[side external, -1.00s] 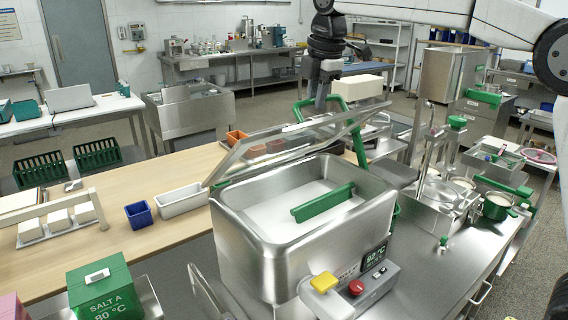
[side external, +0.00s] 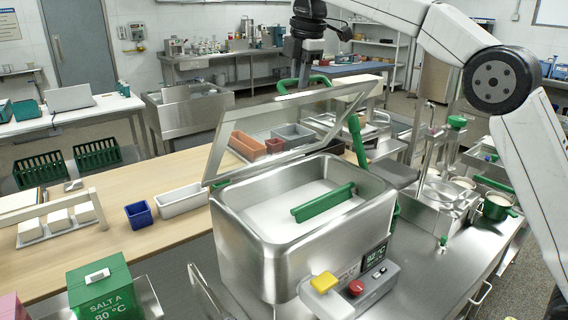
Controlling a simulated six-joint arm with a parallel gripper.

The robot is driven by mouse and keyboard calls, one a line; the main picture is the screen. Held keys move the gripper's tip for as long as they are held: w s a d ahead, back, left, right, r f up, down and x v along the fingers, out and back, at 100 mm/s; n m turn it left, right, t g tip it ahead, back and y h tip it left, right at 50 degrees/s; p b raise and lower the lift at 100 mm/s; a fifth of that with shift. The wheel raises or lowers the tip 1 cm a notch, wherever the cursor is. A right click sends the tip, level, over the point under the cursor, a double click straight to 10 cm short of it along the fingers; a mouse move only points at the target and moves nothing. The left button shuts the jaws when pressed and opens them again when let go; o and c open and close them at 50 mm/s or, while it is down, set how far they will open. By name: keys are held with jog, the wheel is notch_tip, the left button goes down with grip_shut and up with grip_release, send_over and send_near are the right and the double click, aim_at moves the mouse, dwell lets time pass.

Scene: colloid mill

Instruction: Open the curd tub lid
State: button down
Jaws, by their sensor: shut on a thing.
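The curd tub (side external: 265,260) is a steel box with white contents and a green bar (side external: 325,203) across its inside. Its clear, steel-framed lid (side external: 225,150) is tilted up steeply, with its low edge along the tub's far left rim and its raised edge at the upper right. A green handle (side external: 287,86) shows at the top of the raised edge. My gripper (side external: 304,76) points down there and is shut on the lid handle. The fingertips are small and partly hidden behind the lid's edge.
A control box with a yellow button (side external: 323,282) and red knob (side external: 356,287) is on the tub's front. A blue bin (side external: 139,215) and white bin (side external: 182,200) stand left on the wooden table (side external: 120,245). A steel press (side external: 440,185) stands right.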

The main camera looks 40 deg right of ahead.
jog(key=shift+w+f, duration=0.2)
jog(key=shift+f, duration=0.2)
jog(key=c, duration=0.6)
grip_release()
jog(key=shift+r, duration=0.1)
jog(key=shift+r, duration=0.3)
jog(key=shift+w+v, duration=0.2)
jog(key=shift+v, duration=0.9)
jog(key=shift+s+d+r, duration=0.1)
jog(key=shift+s+r, duration=1.6)
jog(key=shift+s, duration=0.6)
jog(key=shift+s+d+r, duration=0.1)
jog(key=shift+s+r, duration=1.6)
jog(key=shift+s, duration=0.65)
jog(key=shift+s+d+r, duration=0.1)
jog(key=shift+s+r, duration=1.6)
jog(key=shift+s, duration=0.6)
